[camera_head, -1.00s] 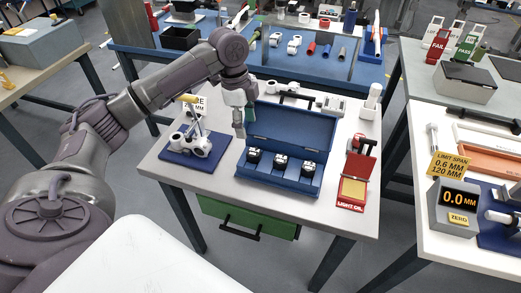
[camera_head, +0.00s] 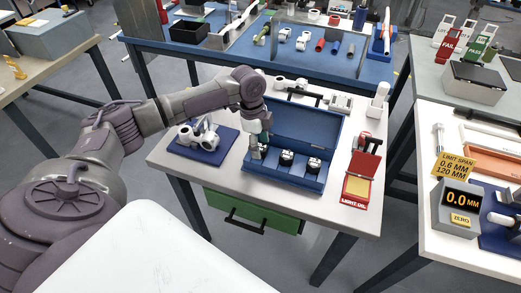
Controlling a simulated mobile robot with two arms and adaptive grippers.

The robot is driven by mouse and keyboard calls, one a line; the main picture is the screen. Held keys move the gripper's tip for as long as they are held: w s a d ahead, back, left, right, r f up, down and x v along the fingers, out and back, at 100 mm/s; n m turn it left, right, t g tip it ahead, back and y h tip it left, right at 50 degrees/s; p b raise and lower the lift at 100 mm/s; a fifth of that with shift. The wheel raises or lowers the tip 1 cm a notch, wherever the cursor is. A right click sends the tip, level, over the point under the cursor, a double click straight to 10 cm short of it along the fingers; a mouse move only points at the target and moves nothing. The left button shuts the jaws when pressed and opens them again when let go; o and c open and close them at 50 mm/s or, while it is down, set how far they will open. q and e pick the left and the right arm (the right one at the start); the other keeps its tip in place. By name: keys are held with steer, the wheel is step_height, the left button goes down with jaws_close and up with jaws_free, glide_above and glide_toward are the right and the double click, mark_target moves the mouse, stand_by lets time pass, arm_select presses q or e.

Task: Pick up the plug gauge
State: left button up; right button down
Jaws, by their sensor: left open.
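An open blue case (camera_head: 303,125) stands on the white-topped table. Small black-and-white pieces (camera_head: 286,158) sit in a row in its front part. They are too small to tell whether one is the plug gauge. My left gripper (camera_head: 257,147) is open and points down at the left end of the case, over the leftmost place in the row. It hides most of what is there, and I cannot tell whether it touches anything. My right gripper is not in view.
A blue plate (camera_head: 222,152) with white fittings lies left of the case. A red oil pad box (camera_head: 358,187) stands to its right, and the raised lid behind. A gauge display (camera_head: 458,203) is on the right table. The front table edge is clear.

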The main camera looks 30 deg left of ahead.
arm_select(q)
steer(key=shift+d+f, duration=0.1)
steer(key=shift+f, duration=0.75)
steer(key=c, duration=0.9)
steer(key=shift+c, duration=0.2)
steer(key=shift+r, duration=0.45)
steer(key=r, duration=0.3)
steer(key=shift+w+d+r+b, duration=0.1)
steer(key=shift+d+r+b, duration=0.15)
steer(key=shift+b, duration=0.15)
steer(key=w+d+r, duration=0.1)
steer(key=d+r, duration=0.2)
steer(key=d, duration=0.2)
steer(key=w+d+r+b, duration=0.1)
steer(key=d+r, duration=0.2)
steer(key=d, duration=0.3)
steer(key=shift+w+r, duration=0.25)
steer(key=shift+r, duration=0.1)
